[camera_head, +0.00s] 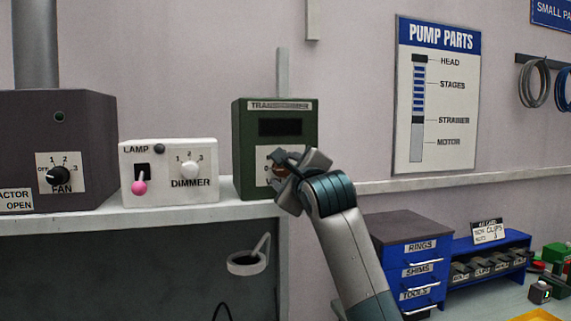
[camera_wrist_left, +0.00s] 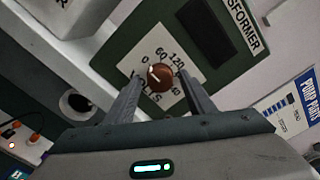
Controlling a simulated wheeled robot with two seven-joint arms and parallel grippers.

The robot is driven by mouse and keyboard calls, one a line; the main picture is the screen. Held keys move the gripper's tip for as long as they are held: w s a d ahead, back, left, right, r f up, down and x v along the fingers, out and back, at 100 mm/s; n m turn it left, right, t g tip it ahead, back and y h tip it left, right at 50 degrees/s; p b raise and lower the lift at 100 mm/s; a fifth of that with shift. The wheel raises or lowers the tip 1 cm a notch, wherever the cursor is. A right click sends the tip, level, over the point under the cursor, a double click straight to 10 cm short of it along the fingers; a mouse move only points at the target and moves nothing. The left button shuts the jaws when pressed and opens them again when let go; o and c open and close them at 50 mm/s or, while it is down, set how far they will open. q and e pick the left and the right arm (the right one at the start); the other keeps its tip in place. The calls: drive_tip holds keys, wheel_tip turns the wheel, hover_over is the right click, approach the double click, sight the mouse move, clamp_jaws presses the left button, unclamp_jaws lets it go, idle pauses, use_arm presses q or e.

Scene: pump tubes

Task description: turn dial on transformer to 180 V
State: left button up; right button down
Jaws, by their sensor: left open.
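The green transformer (camera_head: 240,150) stands on the shelf, with a dark display window (camera_head: 280,127) above its white dial plate. My left gripper (camera_head: 287,172) is in front of the plate and hides most of it. In the left wrist view the brown dial (camera_wrist_left: 161,76) has a white pointer mark on its left side, toward the low end of the scale near 0 and 60. The open fingers (camera_wrist_left: 160,82) are on either side of the dial; I cannot tell whether they touch it. The higher scale numbers are partly hidden by a finger. My right gripper is not in view.
A white dimmer box (camera_head: 205,187) with a pink-tipped lamp switch stands left of the transformer on the shelf (camera_head: 150,220). A dark fan box (camera_head: 90,125) is further left. Blue drawers (camera_head: 410,252) stand below to the right, beyond my arm.

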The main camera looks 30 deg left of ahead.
use_arm(q)
drive_tip(key=shift+w+a, duration=0.15)
drive_tip(key=c, duration=1.1)
drive_tip(key=shift+o, duration=0.2)
